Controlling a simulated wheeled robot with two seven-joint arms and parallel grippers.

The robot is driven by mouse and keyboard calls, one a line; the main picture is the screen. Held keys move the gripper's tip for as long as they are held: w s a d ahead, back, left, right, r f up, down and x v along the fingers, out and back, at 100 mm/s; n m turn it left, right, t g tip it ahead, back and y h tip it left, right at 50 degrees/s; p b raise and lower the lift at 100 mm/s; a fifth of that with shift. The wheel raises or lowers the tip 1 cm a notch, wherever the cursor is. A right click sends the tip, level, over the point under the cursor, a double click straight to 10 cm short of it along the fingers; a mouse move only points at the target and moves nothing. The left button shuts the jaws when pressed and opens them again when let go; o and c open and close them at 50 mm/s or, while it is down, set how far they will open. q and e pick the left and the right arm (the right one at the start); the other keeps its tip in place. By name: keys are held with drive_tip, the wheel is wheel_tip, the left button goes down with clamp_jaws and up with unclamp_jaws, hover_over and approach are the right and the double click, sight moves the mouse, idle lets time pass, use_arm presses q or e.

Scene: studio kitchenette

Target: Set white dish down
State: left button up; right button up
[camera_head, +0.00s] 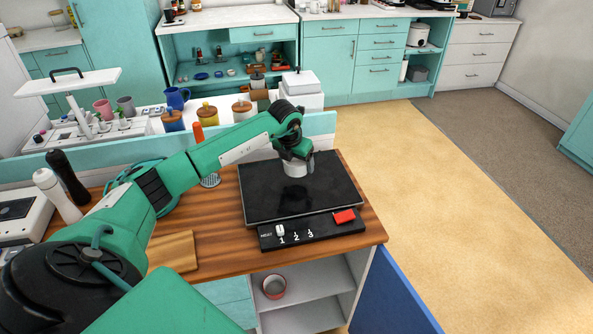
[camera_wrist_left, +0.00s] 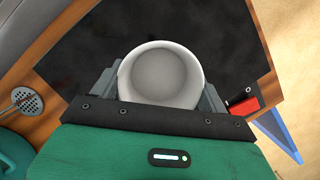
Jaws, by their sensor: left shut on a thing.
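The white dish (camera_head: 296,169) is a small round bowl. In the head view it sits under my left gripper (camera_head: 296,155), over the black top plate (camera_head: 262,205) of a device on the wooden counter. The left wrist view shows the dish (camera_wrist_left: 160,75) from above, empty and upright, between the two fingers of my left gripper (camera_wrist_left: 160,88), which is shut on it. I cannot tell whether its base touches the black plate. My right gripper is in neither view.
A black control strip (camera_head: 310,230) with a red block (camera_head: 344,216) lies along the plate's front. A slotted utensil (camera_head: 209,178) lies left of it. A white and a black bottle stand at the counter's left. A pink bowl (camera_head: 274,286) sits on the shelf below.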

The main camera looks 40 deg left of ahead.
sight(296, 181)
use_arm(q)
wheel_tip(296, 181, down, 5)
drive_tip(key=shift+r+p, duration=0.2)
drive_tip(key=shift+p, duration=0.2)
drive_tip(key=shift+f, duration=0.1)
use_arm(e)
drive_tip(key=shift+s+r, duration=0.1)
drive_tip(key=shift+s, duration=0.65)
use_arm(q)
drive_tip(key=shift+f, duration=0.1)
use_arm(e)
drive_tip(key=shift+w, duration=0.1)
